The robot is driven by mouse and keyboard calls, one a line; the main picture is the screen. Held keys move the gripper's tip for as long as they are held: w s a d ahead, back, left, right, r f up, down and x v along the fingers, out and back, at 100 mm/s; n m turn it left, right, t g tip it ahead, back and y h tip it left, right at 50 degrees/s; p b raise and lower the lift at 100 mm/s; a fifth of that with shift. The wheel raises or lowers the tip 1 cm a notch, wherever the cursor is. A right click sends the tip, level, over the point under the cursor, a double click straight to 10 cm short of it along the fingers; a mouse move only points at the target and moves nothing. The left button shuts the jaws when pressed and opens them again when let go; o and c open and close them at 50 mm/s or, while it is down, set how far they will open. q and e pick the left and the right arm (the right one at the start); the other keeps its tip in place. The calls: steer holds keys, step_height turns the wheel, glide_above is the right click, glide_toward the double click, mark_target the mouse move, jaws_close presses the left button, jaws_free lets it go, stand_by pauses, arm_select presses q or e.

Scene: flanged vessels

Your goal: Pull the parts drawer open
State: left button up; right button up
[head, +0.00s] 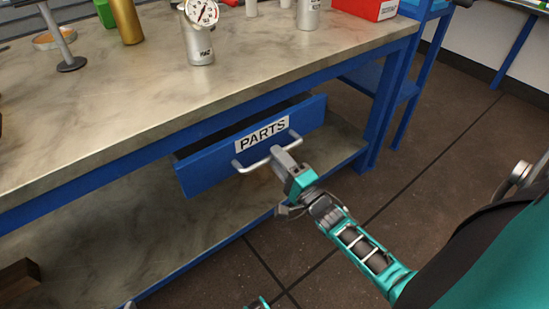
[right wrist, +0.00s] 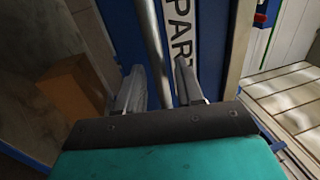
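The parts drawer (head: 215,165) is a blue drawer under the workbench top, with a white PARTS label (head: 262,134). It stands partly out, with a dark gap showing behind its front. Its grey bar handle (head: 252,164) also shows in the right wrist view (right wrist: 151,38), running between the fingers. Exact finger contact is hard to see. Only small bits at the head view's bottom edge may belong to my left arm; its fingers cannot be made out.
The workbench top (head: 120,100) carries a gauge on a grey vessel (head: 198,42), a brass cylinder (head: 126,22) and a red box (head: 366,8). A lower shelf (head: 150,225) lies under the drawer. A blue bench leg (head: 385,105) stands right of it. The floor in front is clear.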

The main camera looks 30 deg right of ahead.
steer(key=shift+x, duration=0.85)
steer(key=shift+c, duration=0.2)
jaws_close()
